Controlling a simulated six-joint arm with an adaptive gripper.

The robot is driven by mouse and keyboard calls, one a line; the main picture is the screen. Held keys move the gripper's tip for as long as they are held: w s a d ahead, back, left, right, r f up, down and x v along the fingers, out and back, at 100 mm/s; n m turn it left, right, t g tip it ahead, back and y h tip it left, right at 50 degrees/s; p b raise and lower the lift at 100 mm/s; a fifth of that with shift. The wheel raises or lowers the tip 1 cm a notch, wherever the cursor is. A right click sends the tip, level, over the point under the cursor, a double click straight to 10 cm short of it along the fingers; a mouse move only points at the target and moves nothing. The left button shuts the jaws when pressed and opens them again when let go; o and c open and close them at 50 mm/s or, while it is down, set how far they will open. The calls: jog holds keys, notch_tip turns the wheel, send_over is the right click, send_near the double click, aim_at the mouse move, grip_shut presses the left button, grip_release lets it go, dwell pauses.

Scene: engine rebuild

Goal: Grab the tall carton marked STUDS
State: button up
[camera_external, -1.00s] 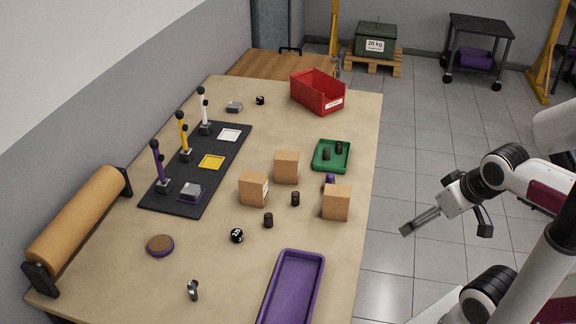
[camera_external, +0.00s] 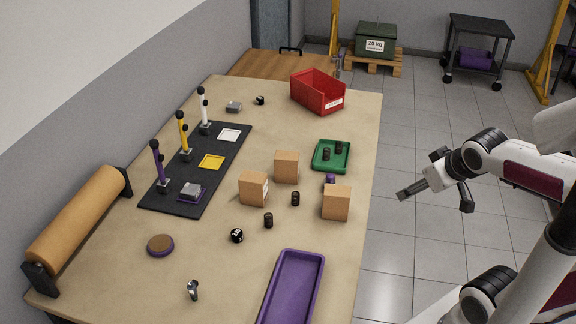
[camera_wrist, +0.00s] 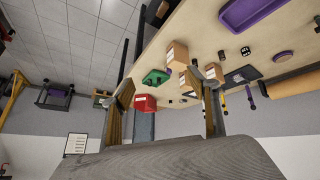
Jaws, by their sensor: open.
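Three plain brown cartons stand on the workbench: a left one (camera_external: 253,189) with a pale label on its right side, a middle one (camera_external: 287,167), and a right one (camera_external: 336,203) near the bench's right edge. No STUDS lettering is readable, so I cannot tell which carton bears it. The cartons also show in the tilted wrist view, one (camera_wrist: 177,55) between the fingers and the others partly behind the right finger. My gripper (camera_external: 402,194) is off the bench's right edge, right of the right carton, apart from it. It is open and empty, its fingers (camera_wrist: 165,105) spread in the wrist view.
Small dark cylinders (camera_external: 268,220) stand among the cartons. A green tray (camera_external: 318,167) and a red bin (camera_external: 326,102) lie behind them, a purple tray (camera_external: 318,275) in front. A black mat (camera_external: 222,147) with upright levers is at left. Floor beside the bench is clear.

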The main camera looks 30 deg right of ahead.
jog(key=w+d+n+t, duration=0.2)
jog(key=w+d, duration=0.3)
jog(key=w, duration=0.7)
jog(key=w+d+n+t, duration=0.1)
jog(key=w+d+t, duration=0.3)
jog(key=w, duration=0.8)
jog(key=w+d+f+n+y, duration=0.2)
jog(key=w+f+n+y, duration=0.2)
jog(key=w+f, duration=0.35)
jog(key=n+g+y, duration=0.1)
jog(key=n+y, duration=0.2)
jog(key=y, duration=0.8)
send_near(336, 203)
notch_tip(336, 203, up, 2)
jog(key=w+d, duration=0.2)
jog(key=w, duration=0.1)
jog(key=shift+s+a+r, duration=0.1)
jog(key=shift+a+r, duration=0.05)
jog(key=shift+a, duration=0.1)
jog(key=shift+x, duration=1.25)
